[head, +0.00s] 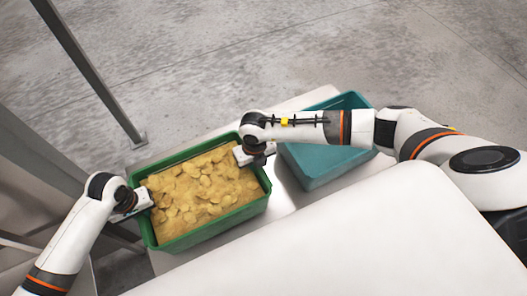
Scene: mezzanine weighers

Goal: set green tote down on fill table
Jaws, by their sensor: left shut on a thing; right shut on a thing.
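The green tote (206,234), full of yellow-brown chips or flakes (195,195), is at the left of the white fill table (286,200). My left gripper (143,203) is shut on the tote's left rim. My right gripper (243,156) is shut on its right rim near the far corner. The tote looks about level. It overlaps the table's left part, but its underside is hidden, so I cannot tell whether it touches the tabletop.
A teal tote (318,165) stands on the table just right of the green one, partly behind my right arm. A grey post (90,70) rises at the upper left, and a wider grey beam (45,150) is beside the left arm. Bare concrete floor (230,60) lies beyond.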

